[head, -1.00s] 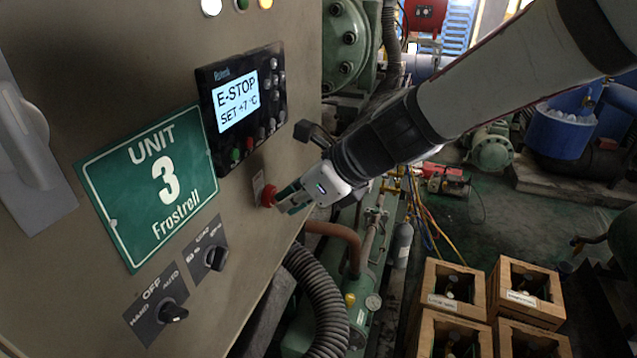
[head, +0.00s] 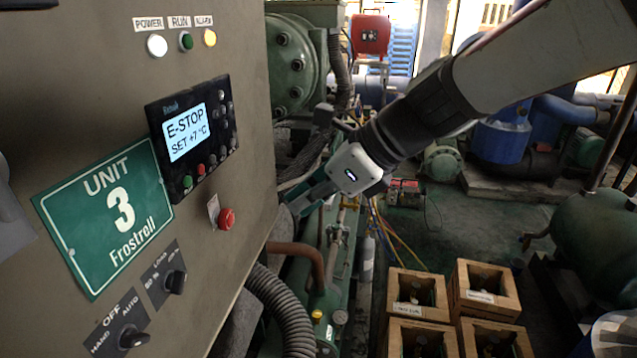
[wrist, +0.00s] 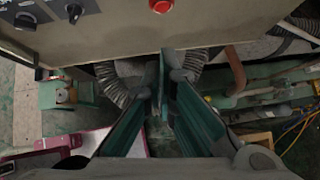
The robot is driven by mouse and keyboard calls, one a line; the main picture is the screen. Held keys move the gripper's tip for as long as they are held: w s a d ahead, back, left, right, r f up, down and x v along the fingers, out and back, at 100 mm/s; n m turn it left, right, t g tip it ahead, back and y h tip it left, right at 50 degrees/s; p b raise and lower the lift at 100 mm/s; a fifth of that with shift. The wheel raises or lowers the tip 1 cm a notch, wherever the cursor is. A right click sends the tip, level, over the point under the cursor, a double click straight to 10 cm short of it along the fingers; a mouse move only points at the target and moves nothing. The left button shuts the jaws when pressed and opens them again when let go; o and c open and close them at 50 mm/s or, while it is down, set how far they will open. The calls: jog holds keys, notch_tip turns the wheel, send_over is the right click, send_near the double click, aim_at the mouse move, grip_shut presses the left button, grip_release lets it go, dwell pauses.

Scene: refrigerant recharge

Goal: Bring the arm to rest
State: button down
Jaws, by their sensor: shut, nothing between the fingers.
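My gripper (head: 297,205) is in the head view, just right of the control cabinet's edge and apart from the red stop button. It also shows in the wrist view (wrist: 163,62), where its green fingers are closed together with nothing between them. The red emergency stop button (head: 226,218) sits on the cabinet (head: 75,75), below the display. It shows at the top of the wrist view (wrist: 160,5). The display (head: 187,132) reads E-STOP, SET +7 °C.
Wooden crates (head: 418,285) with bottles stand on the floor at the lower right. Green pipework and a ribbed hose (head: 282,318) run below my gripper. A green tank (head: 590,228) stands at the far right.

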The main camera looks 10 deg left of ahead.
jog(key=s+d+n+t+h, duration=0.1)
jog(key=s+d+n+h, duration=0.2)
jog(key=s+d+n, duration=0.2)
jog(key=s+d+n+t+h, duration=0.1)
jog(key=s+d+n+h, duration=0.2)
jog(key=s+d+n, duration=0.2)
jog(key=s+d+n+t+h, duration=0.1)
jog(key=s+d+n, duration=0.3)
jog(key=d+n, duration=0.6)
jog(key=d+h, duration=0.1)
jog(key=d, duration=0.5)
jog(key=shift+s+d+n+t+h+b, duration=0.3)
jog(key=shift+s+h, duration=0.1)
jog(key=shift+f, duration=0.1)
